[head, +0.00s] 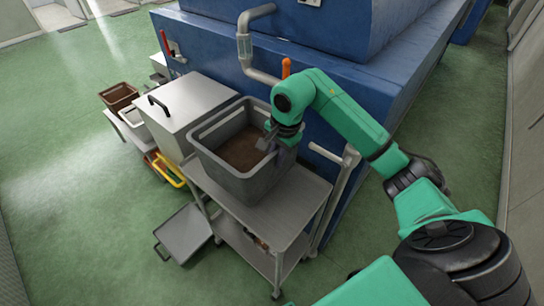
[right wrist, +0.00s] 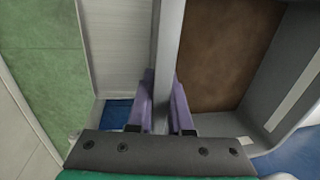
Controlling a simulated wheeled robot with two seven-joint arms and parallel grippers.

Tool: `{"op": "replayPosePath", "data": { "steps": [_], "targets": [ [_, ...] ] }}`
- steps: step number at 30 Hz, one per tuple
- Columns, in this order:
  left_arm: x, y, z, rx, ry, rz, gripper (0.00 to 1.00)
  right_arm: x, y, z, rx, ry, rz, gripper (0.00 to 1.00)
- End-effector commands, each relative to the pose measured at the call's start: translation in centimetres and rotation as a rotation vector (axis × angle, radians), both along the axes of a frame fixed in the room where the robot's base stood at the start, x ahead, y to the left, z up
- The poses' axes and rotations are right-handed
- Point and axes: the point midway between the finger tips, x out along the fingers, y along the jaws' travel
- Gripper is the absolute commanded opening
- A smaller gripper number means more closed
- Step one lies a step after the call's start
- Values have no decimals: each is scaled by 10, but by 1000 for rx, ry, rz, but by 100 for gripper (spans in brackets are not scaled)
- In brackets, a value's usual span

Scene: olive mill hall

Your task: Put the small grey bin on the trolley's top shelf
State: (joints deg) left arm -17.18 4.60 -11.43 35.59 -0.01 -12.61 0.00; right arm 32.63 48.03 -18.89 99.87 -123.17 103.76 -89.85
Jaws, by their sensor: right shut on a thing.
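The grey bin (head: 232,178) has brown matter in its bottom and is upright at the trolley's top shelf (head: 292,207). It covers much of the shelf; I cannot tell whether its base touches it. My right gripper (head: 268,142) is shut on the bin's right-hand wall, near the rim. In the right wrist view the bin's wall (right wrist: 169,50) runs between the purple fingers (right wrist: 162,105), with the brown inside to the right. My left gripper is not in view.
A steel box with a black handle (head: 190,105) stands left of the bin. A brown crate (head: 118,96) stands further left. A grey tray (head: 184,233) is on the floor beside the trolley. The blue machine (head: 340,85) rises behind. Open green floor lies left.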

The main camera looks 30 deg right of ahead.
Motion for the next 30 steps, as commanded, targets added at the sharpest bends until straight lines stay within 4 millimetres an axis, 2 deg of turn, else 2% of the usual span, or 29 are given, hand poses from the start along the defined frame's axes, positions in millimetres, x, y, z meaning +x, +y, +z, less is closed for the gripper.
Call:
{"op": "replayPosePath", "data": {
  "steps": [11, 16, 18, 24, 25, 27, 30],
  "targets": [
    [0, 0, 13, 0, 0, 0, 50, 1, 1, -27, 4, -7, -1, 0],
    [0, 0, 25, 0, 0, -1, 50, 0, 1, -51, 5, -4, -1, 0],
    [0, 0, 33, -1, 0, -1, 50, 2, -2, -54, 6, -7, -3, 0],
    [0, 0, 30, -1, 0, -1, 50, 3, -3, -60, 2, -10, 0, 0],
    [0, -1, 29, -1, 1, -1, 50, 1, -4, -63, -1, 1, 0, 22],
    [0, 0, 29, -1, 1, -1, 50, 1, -4, -63, -1, 1, 0, 48],
    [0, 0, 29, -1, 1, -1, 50, 1, -4, -63, -1, 1, 0, 48]
  ]
}}
